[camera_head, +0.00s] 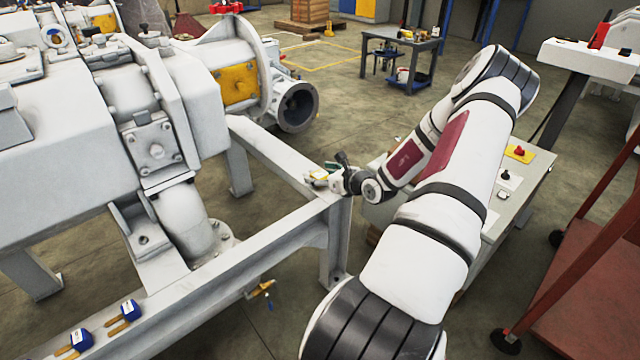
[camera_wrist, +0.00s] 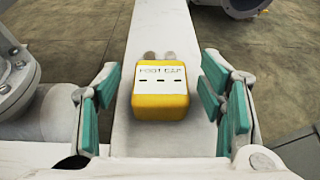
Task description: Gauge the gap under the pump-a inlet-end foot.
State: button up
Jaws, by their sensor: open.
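In the wrist view a yellow block (camera_wrist: 160,101) with a white label and two short grey tabs at its far end lies on a pale frame beam (camera_wrist: 160,25). The label's small print is hard to read. My gripper (camera_wrist: 160,73) is open, its teal-padded fingers on either side of the block with a gap on both sides. In the head view my gripper (camera_head: 333,180) is at the corner of the frame (camera_head: 275,155). The grey pump (camera_head: 60,150) stands on the frame at left. I cannot tell which foot is the inlet-end one.
Two blue tags with brass-coloured prongs (camera_head: 125,314) lie on the near beam. A grey table with a red button (camera_head: 519,151) stands right of my arm. A red cart (camera_head: 590,260) is at far right. Open floor lies beyond the frame.

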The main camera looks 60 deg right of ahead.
jog(key=shift+w+d+f, duration=0.15)
jog(key=shift+w, duration=0.15)
jog(key=shift+c, duration=0.3)
jog(key=c, duration=1.2)
jog(key=shift+c, duration=0.2)
